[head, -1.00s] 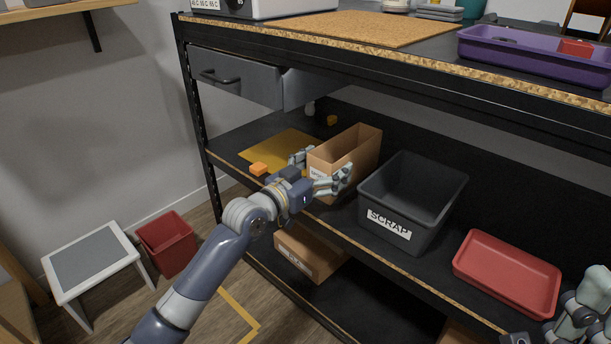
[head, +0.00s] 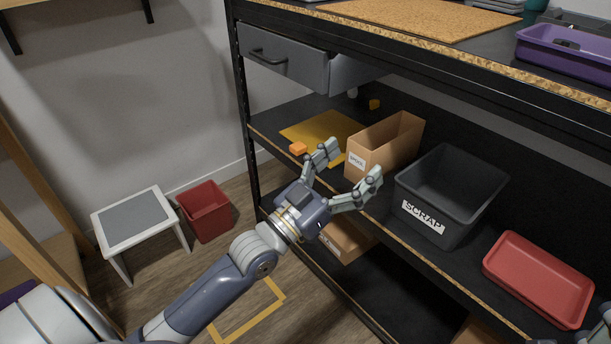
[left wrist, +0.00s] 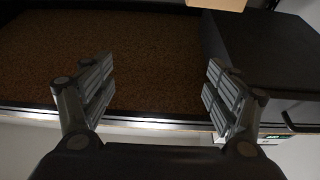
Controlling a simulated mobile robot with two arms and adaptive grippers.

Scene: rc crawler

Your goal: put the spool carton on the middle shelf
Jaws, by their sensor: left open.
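The spool carton (head: 388,146) is an open-topped tan box with a white label on its front end. It stands upright on the middle shelf (head: 262,127), between a yellow mat and the scrap bin. My left gripper (head: 350,167) is open and empty just in front of the carton, its fingers pointing towards it with a visible gap. In the left wrist view, both open fingers (left wrist: 160,85) have nothing between them, and a tan edge shows at the top. Only a sliver of my right arm shows at the lower right corner; its fingers are not clear.
The yellow mat (head: 318,132) has an orange block (head: 298,148) at its front edge. The dark scrap bin (head: 445,200) and a red tray (head: 540,278) stand to the right. Another carton (head: 347,241) is on the lower shelf. A stool (head: 133,219) and red bin (head: 205,212) are on the floor.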

